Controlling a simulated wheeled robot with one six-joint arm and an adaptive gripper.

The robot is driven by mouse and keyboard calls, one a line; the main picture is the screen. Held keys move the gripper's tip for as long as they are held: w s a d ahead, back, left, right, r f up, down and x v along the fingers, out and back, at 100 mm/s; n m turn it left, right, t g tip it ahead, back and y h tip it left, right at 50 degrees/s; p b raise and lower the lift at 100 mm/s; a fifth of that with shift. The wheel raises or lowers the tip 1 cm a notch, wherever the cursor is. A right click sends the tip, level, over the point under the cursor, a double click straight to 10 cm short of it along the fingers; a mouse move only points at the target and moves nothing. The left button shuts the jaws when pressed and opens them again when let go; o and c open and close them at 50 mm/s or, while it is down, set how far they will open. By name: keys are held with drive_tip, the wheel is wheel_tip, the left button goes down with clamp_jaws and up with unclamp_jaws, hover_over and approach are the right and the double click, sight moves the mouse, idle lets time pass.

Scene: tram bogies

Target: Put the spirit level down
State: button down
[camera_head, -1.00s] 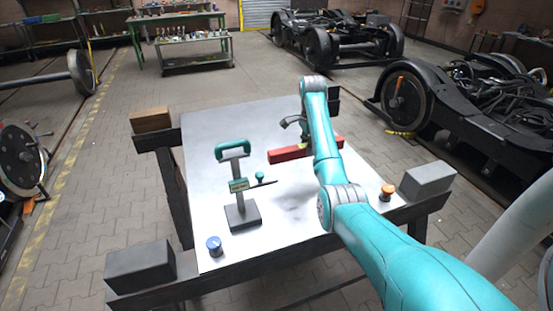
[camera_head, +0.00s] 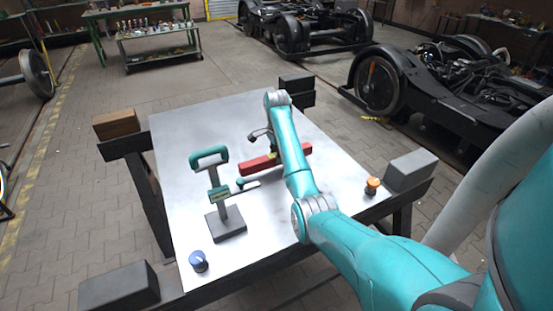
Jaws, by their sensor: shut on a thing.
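The spirit level (camera_head: 247,165) is a long red bar in the head view. It lies across the middle of the bright metal table top (camera_head: 190,130), tilted up to the right in the picture. My gripper (camera_head: 272,154) is shut on it near its middle. My teal arm hides part of the bar, and its right end shows beyond the arm. I cannot tell whether the bar touches the table top or hangs just above it.
A green-handled stand (camera_head: 226,222) with a side arm is left of the level. A blue-topped knob (camera_head: 199,261) and an orange-topped knob (camera_head: 372,186) stand near the front edge. Blocks sit at the table corners. Table top behind the level is clear.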

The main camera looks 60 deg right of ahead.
drive_tip(key=shift+f, duration=0.95)
drive_tip(key=shift+f, duration=0.45)
drive_tip(key=c, duration=0.7)
unclamp_jaws()
